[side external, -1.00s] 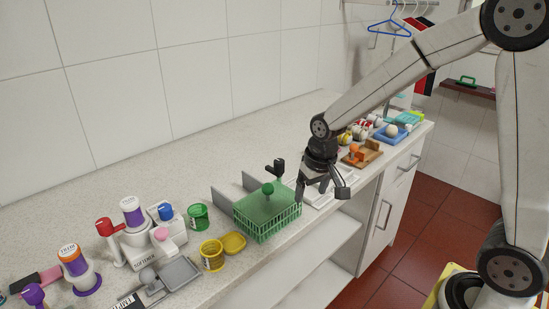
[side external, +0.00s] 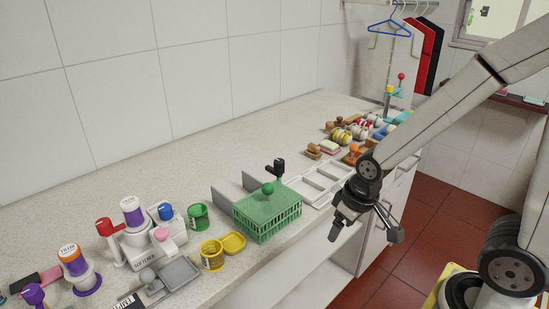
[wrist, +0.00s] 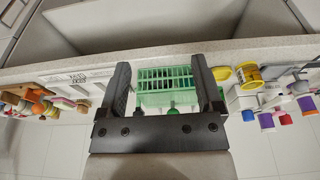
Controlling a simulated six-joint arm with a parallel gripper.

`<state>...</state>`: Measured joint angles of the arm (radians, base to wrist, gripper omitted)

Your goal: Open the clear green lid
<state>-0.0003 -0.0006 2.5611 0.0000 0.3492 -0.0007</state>
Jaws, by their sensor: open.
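The clear green lid (side external: 262,206) lies flat on top of a green slatted basket (side external: 277,228), with a round green knob (side external: 268,188) standing up from it. The basket sits near the counter's front edge. My gripper (side external: 366,233) is open and empty, to the right of the basket and in front of the counter edge, apart from the lid. In the wrist view the green basket (wrist: 165,82) appears between the two spread fingers of my gripper (wrist: 160,66); the lid is hard to make out there.
A white divided tray (side external: 318,184) lies right of the basket. A yellow cup (side external: 211,256), a yellow dish (side external: 234,243) and a green cup (side external: 198,217) stand to its left. Grey upright plates (side external: 228,200) stand behind it. The counter behind these is clear.

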